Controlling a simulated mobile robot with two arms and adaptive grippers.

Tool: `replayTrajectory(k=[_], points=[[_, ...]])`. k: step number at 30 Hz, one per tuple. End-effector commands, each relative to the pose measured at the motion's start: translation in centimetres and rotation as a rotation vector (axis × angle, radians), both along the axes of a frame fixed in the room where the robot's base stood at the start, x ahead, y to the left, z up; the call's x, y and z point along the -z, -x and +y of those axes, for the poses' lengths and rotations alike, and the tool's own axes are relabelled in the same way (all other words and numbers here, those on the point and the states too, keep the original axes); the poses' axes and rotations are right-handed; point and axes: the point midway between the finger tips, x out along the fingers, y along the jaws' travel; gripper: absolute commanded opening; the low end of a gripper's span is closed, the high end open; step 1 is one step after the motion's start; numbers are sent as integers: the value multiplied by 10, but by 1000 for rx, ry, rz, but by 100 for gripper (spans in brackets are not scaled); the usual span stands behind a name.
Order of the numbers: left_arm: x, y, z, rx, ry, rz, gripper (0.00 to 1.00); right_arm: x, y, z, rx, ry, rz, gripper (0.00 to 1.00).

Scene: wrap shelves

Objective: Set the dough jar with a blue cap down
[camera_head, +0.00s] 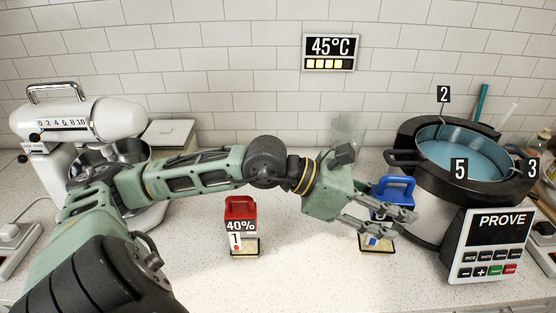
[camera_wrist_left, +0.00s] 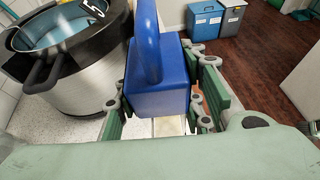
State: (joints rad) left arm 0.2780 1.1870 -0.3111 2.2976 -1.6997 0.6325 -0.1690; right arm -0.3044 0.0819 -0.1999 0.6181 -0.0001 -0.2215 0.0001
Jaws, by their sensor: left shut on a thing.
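The dough jar with a blue cap (camera_head: 391,187) is at the right of centre in the head view, over the worktop. My left gripper (camera_head: 388,222) reaches in from the left and is shut on it, with the fingers covering much of the jar. In the left wrist view the blue cap (camera_wrist_left: 158,80) with its loop handle stands upright between the fingers. A pale part of the jar shows below it. I cannot tell whether the jar's base touches the worktop. My right gripper is not in view.
A red-capped jar (camera_head: 241,208) marked 40% stands left of the gripper. A black-rimmed pot with blue water (camera_head: 462,152) and a PROVE panel (camera_head: 492,245) are close on the right. A mixer (camera_head: 85,130) stands at left. The front worktop (camera_head: 310,265) is clear.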

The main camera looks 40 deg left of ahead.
Motion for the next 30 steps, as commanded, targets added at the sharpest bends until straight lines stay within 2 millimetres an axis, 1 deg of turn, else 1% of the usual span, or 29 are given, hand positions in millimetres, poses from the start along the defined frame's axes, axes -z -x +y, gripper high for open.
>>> replayTrajectory(k=[1, 6, 12, 14, 30], points=[[12, 8, 6, 1, -6, 11, 0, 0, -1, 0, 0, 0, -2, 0], [36, 28, 18, 17, -6, 11, 0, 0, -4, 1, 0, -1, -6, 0], [52, 43, 27, 28, 1, 10, 0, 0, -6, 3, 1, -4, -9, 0], [57, 46, 29, 28, -1, 10, 0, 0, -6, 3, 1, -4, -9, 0], [75, 62, 39, 40, 3, 5, 0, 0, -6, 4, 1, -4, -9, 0]])
